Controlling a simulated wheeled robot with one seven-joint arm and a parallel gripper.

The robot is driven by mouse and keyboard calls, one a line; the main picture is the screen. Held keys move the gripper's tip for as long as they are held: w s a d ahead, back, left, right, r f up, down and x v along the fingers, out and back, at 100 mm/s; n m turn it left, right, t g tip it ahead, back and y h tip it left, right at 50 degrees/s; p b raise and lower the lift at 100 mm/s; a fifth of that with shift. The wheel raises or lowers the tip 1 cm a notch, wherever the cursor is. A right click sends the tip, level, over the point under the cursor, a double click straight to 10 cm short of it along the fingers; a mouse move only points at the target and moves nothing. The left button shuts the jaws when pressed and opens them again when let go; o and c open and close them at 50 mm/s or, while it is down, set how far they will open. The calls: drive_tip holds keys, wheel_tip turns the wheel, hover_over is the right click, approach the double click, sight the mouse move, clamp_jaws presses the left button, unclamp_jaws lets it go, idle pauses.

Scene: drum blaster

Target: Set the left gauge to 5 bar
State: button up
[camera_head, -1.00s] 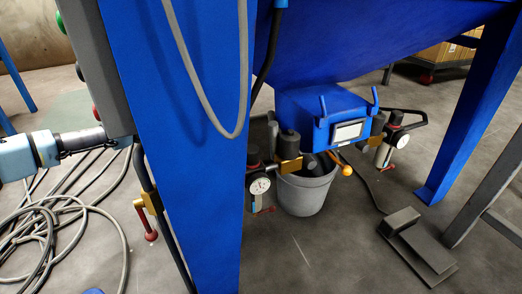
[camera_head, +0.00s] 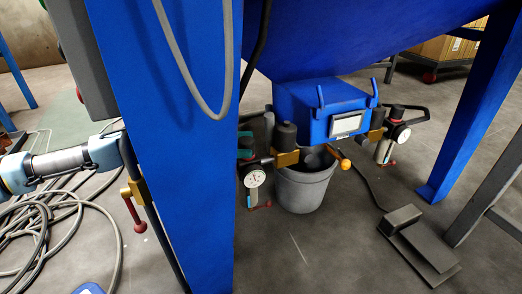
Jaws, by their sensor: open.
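The left gauge (camera_head: 255,178) is a small round white dial under the blue hopper, just right of the thick blue post. Its needle and numbers are too small to read. A second white gauge (camera_head: 401,134) hangs on the right side of the hopper outlet. My arm reaches in from the left edge toward the blue post, well left of the left gauge. My gripper does not show.
The blue post (camera_head: 175,150) stands between my arm and the left gauge. A red-handled valve (camera_head: 134,213) on a pipe hangs left of the post. A grey bucket (camera_head: 303,190) stands below the outlet. Coiled hoses (camera_head: 45,232) lie on the floor at left; a foot pedal (camera_head: 418,240) lies at right.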

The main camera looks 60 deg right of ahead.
drive_tip(key=b+x, duration=0.1)
drive_tip(key=x, duration=0.3)
drive_tip(key=shift+s+d, duration=0.2)
drive_tip(key=shift+s, duration=0.15)
clamp_jaws()
idle(0.3)
